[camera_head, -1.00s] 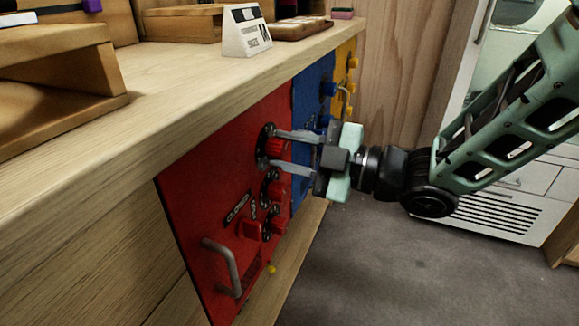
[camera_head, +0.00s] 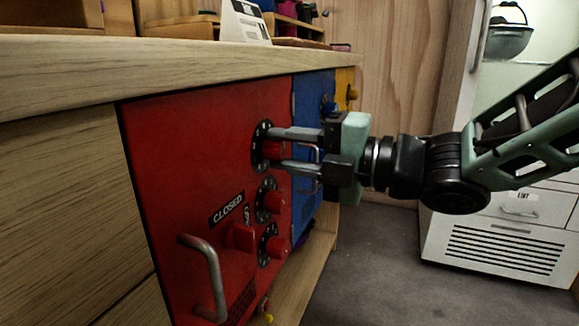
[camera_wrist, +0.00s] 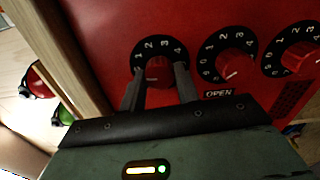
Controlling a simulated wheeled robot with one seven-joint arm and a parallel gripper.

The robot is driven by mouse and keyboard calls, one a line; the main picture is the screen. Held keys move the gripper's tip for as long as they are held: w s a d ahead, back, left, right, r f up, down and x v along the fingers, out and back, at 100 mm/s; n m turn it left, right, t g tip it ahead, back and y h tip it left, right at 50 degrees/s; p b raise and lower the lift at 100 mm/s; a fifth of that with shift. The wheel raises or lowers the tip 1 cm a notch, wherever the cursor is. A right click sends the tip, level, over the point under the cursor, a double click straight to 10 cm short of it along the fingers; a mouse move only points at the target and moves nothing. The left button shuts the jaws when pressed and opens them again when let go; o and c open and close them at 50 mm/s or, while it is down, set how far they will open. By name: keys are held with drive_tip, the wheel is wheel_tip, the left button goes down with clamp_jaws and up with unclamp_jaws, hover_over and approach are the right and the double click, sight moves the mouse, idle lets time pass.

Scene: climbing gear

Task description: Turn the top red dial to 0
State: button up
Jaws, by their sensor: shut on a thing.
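The top red dial (camera_head: 272,149) sits on a black numbered disc at the upper right of the red door (camera_head: 185,150). My gripper (camera_head: 280,148) is shut on it, one finger on each side. In the wrist view the dial (camera_wrist: 158,72) lies between the fingertips (camera_wrist: 158,80). Numbers 1 to 4 show around its upper edge; the fingers hide the lower part of the disc. I cannot tell which number the dial points at.
The middle red dial (camera_head: 271,202) and bottom red dial (camera_head: 275,247) sit below. A red knob (camera_head: 240,236) by a CLOSED label and a metal handle (camera_head: 212,280) stick out from the door. Blue (camera_head: 312,95) and yellow panels (camera_head: 345,88) stand beyond. The wooden counter (camera_head: 150,65) overhangs above.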

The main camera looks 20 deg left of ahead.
drive_tip(key=shift+n, duration=0.3)
idle(0.4)
drive_tip(key=o, duration=1)
drive_tip(key=shift+c, duration=0.2)
drive_tip(key=s+d+p, duration=0.1)
drive_tip(key=d+p, duration=0.3)
drive_tip(key=d, duration=1.3)
drive_tip(key=shift+s+d, duration=0.15)
drive_tip(key=shift+d, duration=0.05)
